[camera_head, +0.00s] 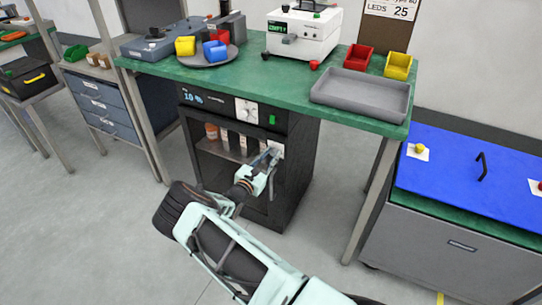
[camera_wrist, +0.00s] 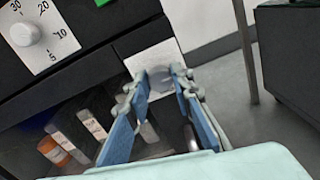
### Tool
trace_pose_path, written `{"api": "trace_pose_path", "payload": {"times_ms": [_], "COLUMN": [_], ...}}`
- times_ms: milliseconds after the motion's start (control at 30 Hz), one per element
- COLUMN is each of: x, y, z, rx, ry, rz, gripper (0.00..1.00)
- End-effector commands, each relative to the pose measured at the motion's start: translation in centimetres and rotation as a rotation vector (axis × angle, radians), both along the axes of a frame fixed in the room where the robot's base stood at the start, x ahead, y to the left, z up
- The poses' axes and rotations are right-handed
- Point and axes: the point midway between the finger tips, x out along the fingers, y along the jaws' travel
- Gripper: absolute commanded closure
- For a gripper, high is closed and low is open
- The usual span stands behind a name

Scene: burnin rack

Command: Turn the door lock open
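The door lock is on a white plate (camera_wrist: 150,57) at the upper right of the dark cabinet's door. In the head view the plate (camera_head: 279,149) shows just beyond my gripper (camera_head: 266,158). In the wrist view my gripper (camera_wrist: 160,78) has its two blue-padded fingers apart, one on each side of the knob. I cannot make out clear contact between the fingers and the knob. The cabinet door (camera_head: 228,152) looks closed, with bottles behind its window.
Above the window is a panel with a white dial (camera_head: 246,111) and a green switch (camera_head: 271,120). The green bench (camera_head: 290,88) overhangs the cabinet, and its leg (camera_head: 365,195) stands to the right. A blue-topped cabinet (camera_head: 455,175) is further right. The floor in front is clear.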

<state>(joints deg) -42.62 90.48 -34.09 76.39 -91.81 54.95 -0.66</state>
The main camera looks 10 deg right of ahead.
Motion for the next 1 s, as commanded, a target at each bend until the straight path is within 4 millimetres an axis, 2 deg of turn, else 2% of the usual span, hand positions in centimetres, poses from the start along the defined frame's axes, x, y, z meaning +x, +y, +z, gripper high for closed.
{"api": "trace_pose_path", "payload": {"times_ms": [100,467,1000], "x": [-0.03,-0.03,-0.04], "y": [-0.02,-0.02,-0.02], "z": [-0.01,0.00,0.10], "rx": [0.000,0.048,0.402], "ry": [0.000,-0.035,-0.293], "rz": [-0.001,-0.001,0.000], "gripper": [1.00,1.00,1.00]}}
